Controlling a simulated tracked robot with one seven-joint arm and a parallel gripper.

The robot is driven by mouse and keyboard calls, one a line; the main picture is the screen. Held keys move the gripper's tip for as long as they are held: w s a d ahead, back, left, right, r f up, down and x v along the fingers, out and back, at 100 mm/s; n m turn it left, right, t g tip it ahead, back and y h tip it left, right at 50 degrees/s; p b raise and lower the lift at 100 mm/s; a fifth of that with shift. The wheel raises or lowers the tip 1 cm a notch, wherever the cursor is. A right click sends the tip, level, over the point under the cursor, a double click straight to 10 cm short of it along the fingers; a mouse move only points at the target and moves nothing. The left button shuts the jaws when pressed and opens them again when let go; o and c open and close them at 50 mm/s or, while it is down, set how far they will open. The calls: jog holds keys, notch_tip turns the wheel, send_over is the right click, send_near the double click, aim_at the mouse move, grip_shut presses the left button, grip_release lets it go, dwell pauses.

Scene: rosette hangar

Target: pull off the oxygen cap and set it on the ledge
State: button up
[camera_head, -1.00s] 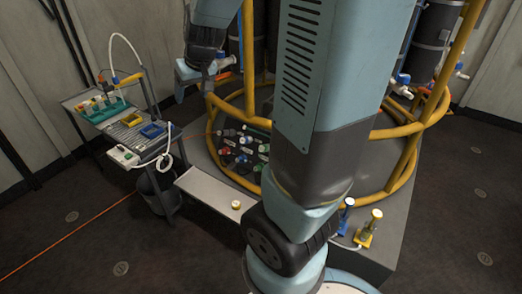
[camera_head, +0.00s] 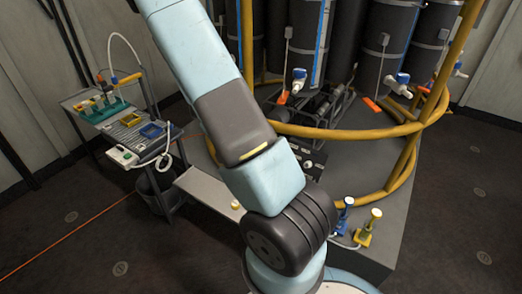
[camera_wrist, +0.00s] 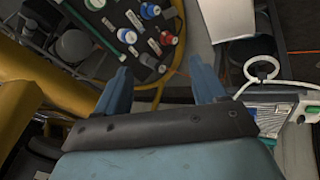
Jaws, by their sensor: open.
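In the head view, my arm hides the gripper and most of the panel. The pale ledge (camera_head: 203,187) shows left of my arm, with a small yellowish cap (camera_head: 236,205) on it.
A cart (camera_head: 122,128) with trays and a coiled white hose stands at the left, a dark bin (camera_head: 160,190) below it. Yellow rails (camera_head: 345,133) curve around the black cylinders. Two small valves, blue and yellow (camera_head: 366,232), stand on the base's front right.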

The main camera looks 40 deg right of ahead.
jog(key=s+d+f+n+h, duration=0.3)
jog(key=d+f+h, duration=0.3)
jog(key=d+f, duration=0.8)
jog(key=shift+f+n+h, duration=0.4)
jog(key=shift+f, duration=0.05)
jog(key=shift+x, duration=4.5)
jog(key=shift+s, duration=0.1)
jog(key=shift+c, duration=0.5)
grip_shut()
